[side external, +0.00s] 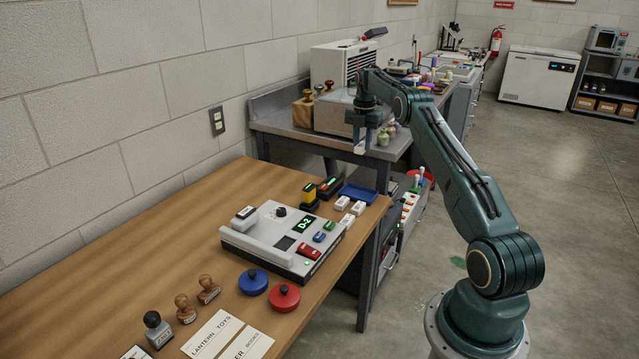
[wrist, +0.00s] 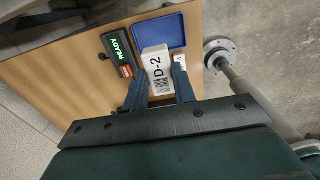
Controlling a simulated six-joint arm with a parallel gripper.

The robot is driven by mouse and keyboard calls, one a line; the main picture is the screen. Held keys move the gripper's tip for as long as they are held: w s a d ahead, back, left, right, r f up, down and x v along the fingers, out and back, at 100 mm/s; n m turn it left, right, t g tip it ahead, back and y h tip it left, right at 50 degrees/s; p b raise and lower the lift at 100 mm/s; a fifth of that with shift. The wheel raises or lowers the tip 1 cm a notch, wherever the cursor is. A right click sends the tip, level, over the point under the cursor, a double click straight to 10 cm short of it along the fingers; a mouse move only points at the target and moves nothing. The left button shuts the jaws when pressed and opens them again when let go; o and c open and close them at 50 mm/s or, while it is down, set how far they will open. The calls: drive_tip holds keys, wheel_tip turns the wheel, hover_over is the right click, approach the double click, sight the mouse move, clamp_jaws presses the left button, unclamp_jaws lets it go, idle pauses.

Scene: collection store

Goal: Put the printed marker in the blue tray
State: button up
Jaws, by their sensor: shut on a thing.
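My gripper (wrist: 163,92) is shut on a white printed marker (wrist: 156,70) labelled "D-2" with a barcode. In the side view my gripper (side external: 361,138) is held high above the far end of the wooden table, with its fingers pointing down. The blue tray (side external: 358,191) lies on that end of the table, below the gripper, and it looks empty. In the wrist view the tray (wrist: 165,28) shows just beyond the marker's top end. The marker's edge overlaps the tray's near rim in that picture, but it is held above the table.
Several white blocks (side external: 347,219) lie beside the tray's near side. A black device with a green "READY" display (wrist: 117,42) stands left of the tray. A grey machine showing "D-2" (side external: 275,243) sits nearer on the table (side external: 140,225). Stamps and round lids occupy the near end.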

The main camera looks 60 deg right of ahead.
hover_over(358, 196)
wheel_tip(358, 196, down, 13)
drive_tip(key=shift+d+r, duration=0.1)
drive_tip(key=shift+f, duration=2.1)
drive_tip(key=shift+f, duration=0.2)
drive_tip(key=o, duration=1)
drive_tip(key=shift+r, duration=0.15)
wheel_tip(358, 196, up, 12)
drive_tip(key=shift+r, duration=0.1)
